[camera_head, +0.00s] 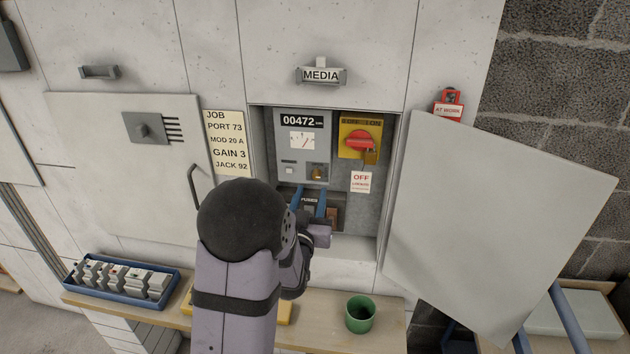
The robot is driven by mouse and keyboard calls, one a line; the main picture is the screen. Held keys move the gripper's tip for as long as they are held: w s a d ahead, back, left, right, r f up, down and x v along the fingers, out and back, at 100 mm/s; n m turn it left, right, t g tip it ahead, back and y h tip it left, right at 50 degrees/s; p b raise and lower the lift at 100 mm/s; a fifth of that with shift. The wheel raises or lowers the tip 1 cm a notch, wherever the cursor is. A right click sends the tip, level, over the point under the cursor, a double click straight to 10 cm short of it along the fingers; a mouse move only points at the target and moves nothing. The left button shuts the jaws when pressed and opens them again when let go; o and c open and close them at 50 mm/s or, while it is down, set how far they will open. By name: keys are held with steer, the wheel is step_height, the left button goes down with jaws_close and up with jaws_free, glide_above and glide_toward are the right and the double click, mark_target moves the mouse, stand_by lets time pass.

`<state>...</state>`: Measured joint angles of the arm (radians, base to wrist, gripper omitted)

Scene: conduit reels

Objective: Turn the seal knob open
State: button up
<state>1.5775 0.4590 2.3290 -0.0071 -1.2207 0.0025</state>
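A small brass knob (318,173), which looks like the seal knob, is at the lower right of the grey meter unit (285,155) inside the open cabinet recess. The meter has a counter reading 00472 and a dial. My gripper (309,193) is just below the knob, in front of the fuse panel (333,216). Its two blue fingers point up and stand apart, with nothing visible between them. I cannot tell whether they touch the meter. My arm hides the recess's lower left.
A red rotary switch (359,141) on a yellow plate carries a padlock (370,157), with an OFF tag (361,182) below. The open cabinet door (490,220) blocks the right. A green cup (360,314) and a blue tray (124,296) of fuses stand on the bench.

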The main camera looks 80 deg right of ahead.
mark_target(316, 177)
steer(key=shift+d+p, duration=1.25)
steer(key=shift+d, duration=2.4)
jaws_close()
